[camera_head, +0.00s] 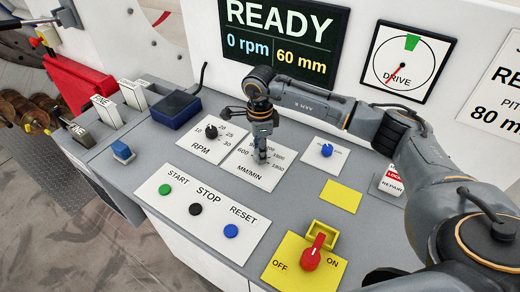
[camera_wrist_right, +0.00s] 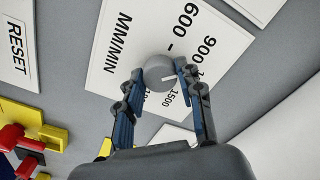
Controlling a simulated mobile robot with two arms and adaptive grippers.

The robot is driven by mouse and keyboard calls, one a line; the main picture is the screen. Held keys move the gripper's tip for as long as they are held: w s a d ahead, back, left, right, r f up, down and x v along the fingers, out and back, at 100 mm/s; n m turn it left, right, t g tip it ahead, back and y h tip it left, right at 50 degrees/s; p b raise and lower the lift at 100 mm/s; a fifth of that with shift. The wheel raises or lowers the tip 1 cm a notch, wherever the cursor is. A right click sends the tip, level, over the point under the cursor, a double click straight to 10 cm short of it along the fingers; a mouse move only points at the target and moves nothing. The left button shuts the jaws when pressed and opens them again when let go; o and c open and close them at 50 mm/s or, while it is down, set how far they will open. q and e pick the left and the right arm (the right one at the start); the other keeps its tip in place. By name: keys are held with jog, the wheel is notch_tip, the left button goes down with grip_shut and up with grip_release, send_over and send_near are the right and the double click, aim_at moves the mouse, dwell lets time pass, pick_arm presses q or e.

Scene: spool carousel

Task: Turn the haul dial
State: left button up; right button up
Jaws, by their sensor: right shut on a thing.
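The haul dial is the round grey knob on the white MM/MIN plate (camera_head: 240,172). In the right wrist view the knob (camera_wrist_right: 158,72) sits between my two fingertips, with a white pointer line on its top. My right gripper (camera_head: 262,154) reaches down onto this plate from above and is shut on the knob; the wrist view also shows its fingers (camera_wrist_right: 155,85) on either side. In the head view the fingers hide most of the knob. The screen (camera_head: 283,35) reads READY, 0 rpm and 60 mm.
The RPM dial (camera_head: 211,131) is just left of the gripper, and a small blue knob (camera_head: 327,150) is to its right. START, STOP and RESET buttons (camera_head: 195,208) lie in front. A red OFF/ON switch (camera_head: 314,255) stands at front right. A DRIVE gauge (camera_head: 407,62) is behind.

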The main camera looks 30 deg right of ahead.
jog(key=m+b, duration=0.2)
jog(key=m, duration=0.2)
jog(key=shift+f+b, duration=0.1)
jog(key=shift+b, duration=0.2)
jog(key=shift+m+b, duration=0.85)
jog(key=shift+m, duration=1.35)
jog(key=o, duration=1.2)
jog(key=shift+c, duration=0.2)
jog(key=shift+r, duration=0.25)
notch_tip(320, 180, up, 12)
jog(key=shift+f, duration=0.2)
